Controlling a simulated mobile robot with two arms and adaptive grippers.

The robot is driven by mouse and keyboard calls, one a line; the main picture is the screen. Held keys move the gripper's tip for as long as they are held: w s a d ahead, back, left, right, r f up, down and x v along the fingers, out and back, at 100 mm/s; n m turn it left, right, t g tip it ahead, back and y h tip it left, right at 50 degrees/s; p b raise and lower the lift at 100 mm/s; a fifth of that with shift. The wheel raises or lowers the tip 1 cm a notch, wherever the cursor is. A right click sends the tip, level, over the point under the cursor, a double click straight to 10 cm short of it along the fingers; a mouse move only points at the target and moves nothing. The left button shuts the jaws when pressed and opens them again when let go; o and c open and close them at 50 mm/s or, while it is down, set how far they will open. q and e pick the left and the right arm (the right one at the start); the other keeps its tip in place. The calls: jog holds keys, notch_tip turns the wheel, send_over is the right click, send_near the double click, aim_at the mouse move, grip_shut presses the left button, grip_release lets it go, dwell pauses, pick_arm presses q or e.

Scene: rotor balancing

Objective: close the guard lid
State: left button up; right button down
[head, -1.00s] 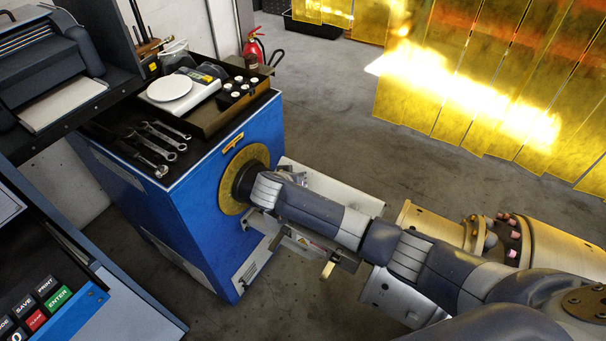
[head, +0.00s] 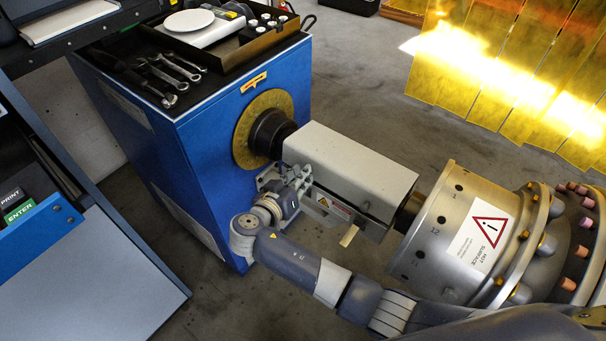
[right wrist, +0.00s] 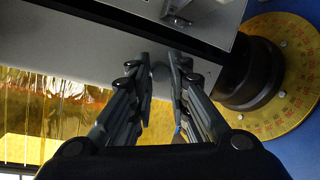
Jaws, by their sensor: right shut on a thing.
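The guard lid (head: 352,165) is a long pale grey cover. It spans over the shaft between the blue headstock and the large metal rotor (head: 455,235). My right gripper (head: 298,180) is at the lid's near left end, beside the headstock. In the right wrist view, its fingers (right wrist: 162,68) are close together against the pale guard panel (right wrist: 80,45), with a dark gap above it. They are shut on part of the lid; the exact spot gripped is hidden. My left gripper is not in view.
The blue headstock (head: 215,135) carries a yellow graduated disc (head: 243,140). Wrenches (head: 165,72) and a scale (head: 205,27) lie on its top. A console (head: 80,265) stands at the left. Yellow curtains (head: 480,70) hang at the back. The floor between is clear.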

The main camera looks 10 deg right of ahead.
jog(key=shift+s+d+f+b, duration=0.1)
jog(key=shift+f+b, duration=0.25)
jog(key=shift+f, duration=0.3)
jog(key=c, duration=1.5)
grip_release()
jog(key=shift+d, duration=0.1)
jog(key=shift+w, duration=0.2)
jog(key=shift+r, duration=0.15)
notch_tip(320, 180, up, 10)
jog(key=shift+f, duration=0.15)
jog(key=shift+s, duration=0.1)
